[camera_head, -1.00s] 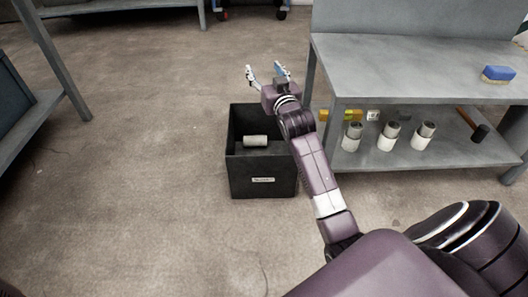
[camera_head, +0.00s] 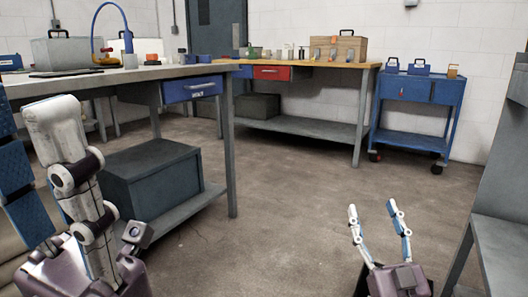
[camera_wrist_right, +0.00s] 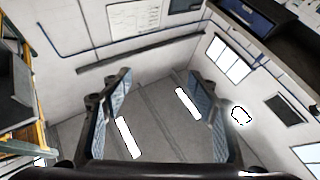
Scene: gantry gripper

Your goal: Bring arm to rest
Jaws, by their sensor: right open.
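My right gripper (camera_head: 372,208) is at the lower right of the head view, with its fingers pointing up. Its two white-and-blue fingers stand apart with nothing between them. In the right wrist view, the right gripper (camera_wrist_right: 160,78) also shows a clear gap between its fingers, with walls and bright strips beyond. My left gripper (camera_head: 45,130) is large and close at the left edge of the head view. A white linked finger and a blue ribbed pad show, partly cut off by the frame, and its opening is unclear.
A grey workbench (camera_head: 150,72) with a blue drawer stands at left, a dark box (camera_head: 152,180) on its lower shelf. A wooden-topped bench (camera_head: 345,65) and blue cart (camera_head: 415,108) stand at the back. A grey bench (camera_head: 497,240) is close at right. Open floor (camera_head: 270,215) lies between.

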